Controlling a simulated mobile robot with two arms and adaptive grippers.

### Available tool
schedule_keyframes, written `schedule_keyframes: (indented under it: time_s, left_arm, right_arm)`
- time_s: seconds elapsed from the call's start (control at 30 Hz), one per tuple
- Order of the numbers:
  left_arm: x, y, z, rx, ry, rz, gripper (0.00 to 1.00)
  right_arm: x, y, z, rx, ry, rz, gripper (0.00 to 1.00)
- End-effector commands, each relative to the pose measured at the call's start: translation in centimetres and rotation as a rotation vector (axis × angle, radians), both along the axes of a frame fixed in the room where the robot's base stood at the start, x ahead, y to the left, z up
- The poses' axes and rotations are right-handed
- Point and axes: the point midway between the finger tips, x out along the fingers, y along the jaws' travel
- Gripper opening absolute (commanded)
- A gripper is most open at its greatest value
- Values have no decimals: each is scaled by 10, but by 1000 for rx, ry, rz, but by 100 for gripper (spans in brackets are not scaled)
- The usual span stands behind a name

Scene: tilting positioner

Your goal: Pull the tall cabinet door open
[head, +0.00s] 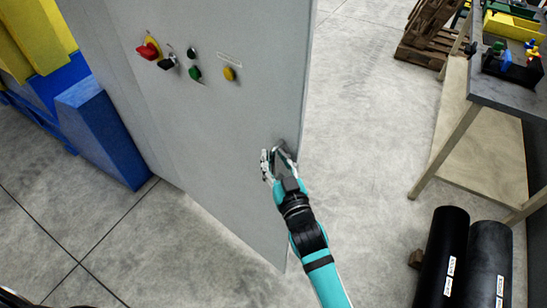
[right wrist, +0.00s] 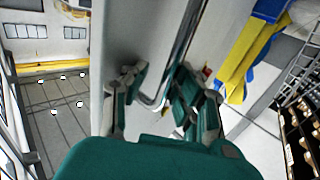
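The tall grey cabinet (head: 215,120) stands in the middle of the head view, its door face towards me. The door looks shut, though I cannot tell for certain. A shiny metal bar handle (right wrist: 178,60) runs up the door in the right wrist view. My right gripper (head: 275,152) is at the right edge of the door. In the right wrist view its fingers (right wrist: 158,82) are spread apart, one on each side of the handle's end. A gap shows between the left finger and the bar. My left gripper is not in view.
Red, green and yellow controls (head: 195,73) sit high on the cabinet front. Blue blocks (head: 103,130) stand left of it. A workbench (head: 480,110) and black cylinders (head: 443,258) stand at the right. The floor (head: 365,130) between is clear.

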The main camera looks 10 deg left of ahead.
Motion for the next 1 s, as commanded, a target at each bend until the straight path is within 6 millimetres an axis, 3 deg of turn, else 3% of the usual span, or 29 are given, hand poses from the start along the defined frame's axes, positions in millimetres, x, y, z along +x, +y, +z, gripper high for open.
schedule_keyframes:
  time_s: [0.33,0.47,0.8,1.0]
  left_arm:
    - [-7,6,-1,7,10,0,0]
    - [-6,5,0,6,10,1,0]
    - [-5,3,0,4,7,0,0]
    - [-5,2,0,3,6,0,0]
  right_arm:
    - [-1,2,3,5,-3,3,36]
    - [-10,-3,2,6,-3,3,36]
    - [-71,-35,1,3,1,2,36]
    - [-98,-49,1,4,0,1,36]
